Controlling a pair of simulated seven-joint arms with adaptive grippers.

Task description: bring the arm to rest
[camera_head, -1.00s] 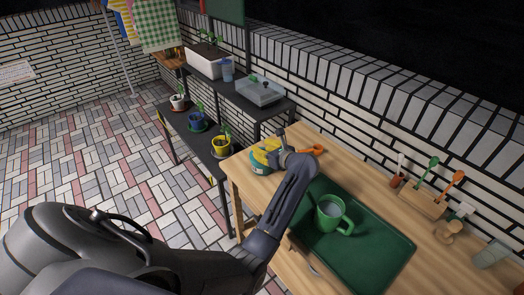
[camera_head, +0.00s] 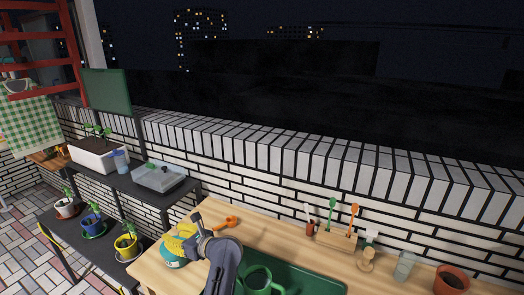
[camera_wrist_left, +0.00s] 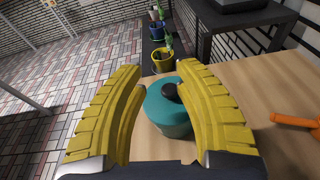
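My left gripper (camera_head: 183,246) is at the left end of the wooden table, its arm coming up from the bottom of the head view. In the left wrist view its two yellow ribbed fingers (camera_wrist_left: 160,105) are spread wide apart. A round teal object (camera_wrist_left: 168,108) with a dark knob on top shows between and beyond the fingers. I see no clear contact between it and the fingers. It also shows beside the fingers in the head view (camera_head: 172,263). My right gripper is in neither view.
An orange-handled tool (camera_head: 225,222) lies near the gripper. A green mug-like can (camera_head: 258,281) stands on a green tray (camera_head: 308,284). Small tools in a wooden block (camera_head: 336,241) stand along the wall. A dark shelf (camera_head: 133,190) with potted plants is at left.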

